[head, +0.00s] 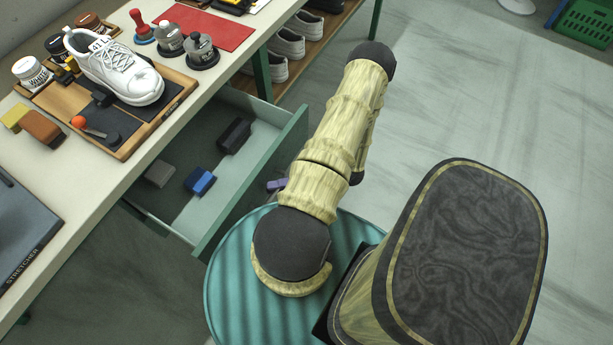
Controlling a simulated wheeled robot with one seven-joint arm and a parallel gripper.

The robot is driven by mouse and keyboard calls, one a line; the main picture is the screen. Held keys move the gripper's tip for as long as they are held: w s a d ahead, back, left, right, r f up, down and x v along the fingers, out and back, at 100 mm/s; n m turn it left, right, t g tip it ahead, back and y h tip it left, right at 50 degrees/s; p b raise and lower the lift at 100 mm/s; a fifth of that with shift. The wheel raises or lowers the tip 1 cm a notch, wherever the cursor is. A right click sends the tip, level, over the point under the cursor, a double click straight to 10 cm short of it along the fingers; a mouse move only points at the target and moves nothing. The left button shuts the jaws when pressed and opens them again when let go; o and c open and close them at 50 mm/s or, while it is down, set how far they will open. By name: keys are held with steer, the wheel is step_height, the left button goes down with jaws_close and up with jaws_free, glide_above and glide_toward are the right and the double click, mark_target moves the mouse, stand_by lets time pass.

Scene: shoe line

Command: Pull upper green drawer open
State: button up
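A green drawer (250,170) under the workbench is pulled out, and its inside shows from above. It holds a black block (234,136), a blue block (200,181) and a grey block (160,173). I cannot tell from this view whether another drawer is below it. My arm stands just right of the drawer front and bends over, with its far part hidden behind the nearer links. My gripper is not clearly visible. A small purple piece (276,185) shows at the outer side of the drawer front, beside my arm; I cannot tell what it is.
The workbench (115,178) carries a white shoe (118,70) on a wooden tray (178,104), several jars and tools, and a red mat (208,27). Several shoes stand on a low shelf (318,48) behind. A green crate (585,22) is far right. The floor at right is clear.

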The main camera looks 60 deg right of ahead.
steer(key=b+v, duration=0.2)
steer(key=v, duration=1.5)
steer(key=shift+d, duration=0.2)
steer(key=shift+s+f, duration=0.1)
steer(key=shift+s, duration=0.1)
